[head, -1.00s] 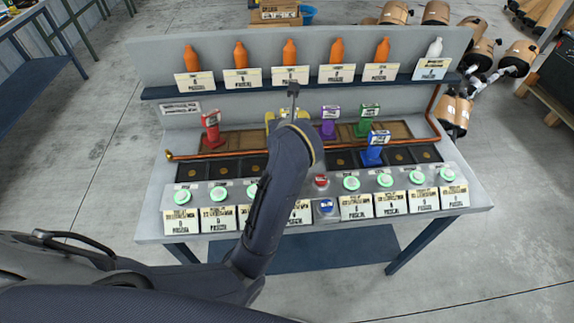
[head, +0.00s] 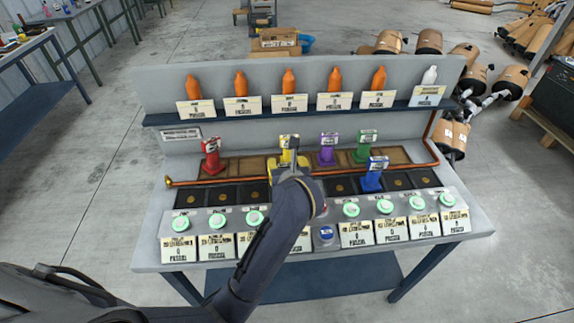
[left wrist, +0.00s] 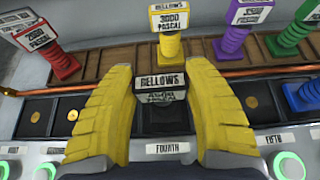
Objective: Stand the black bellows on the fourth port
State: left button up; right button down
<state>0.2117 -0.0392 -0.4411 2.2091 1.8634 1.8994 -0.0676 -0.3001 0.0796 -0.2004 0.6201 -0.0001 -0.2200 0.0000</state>
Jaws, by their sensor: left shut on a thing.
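The black bellows (left wrist: 160,115), with a white "BELLOWS" label on its top, is upright between the yellow fingers of my left gripper (left wrist: 160,80) in the left wrist view. The gripper is shut on it. It is over the fourth port, just behind the "FOURTH" label (left wrist: 168,148). I cannot tell whether its base touches the port, because the bellows hides the port. In the head view my wrist covers the bellows, and only part of the yellow left gripper (head: 275,170) shows. My right gripper is not in view.
A yellow bellows (left wrist: 168,45) stands directly behind, with red (head: 211,158), purple (head: 327,150) and green (head: 365,148) ones along the wooden rack. A blue bellows (head: 373,177) stands right of the empty fifth port (head: 340,186). A copper pipe (left wrist: 285,73) runs behind the ports.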

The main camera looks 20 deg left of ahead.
pick_arm(q)
jog(key=o, duration=1.6)
jog(key=shift+c, duration=0.2)
jog(key=shift+s+d+r, duration=0.1)
jog(key=shift+v, duration=2.65)
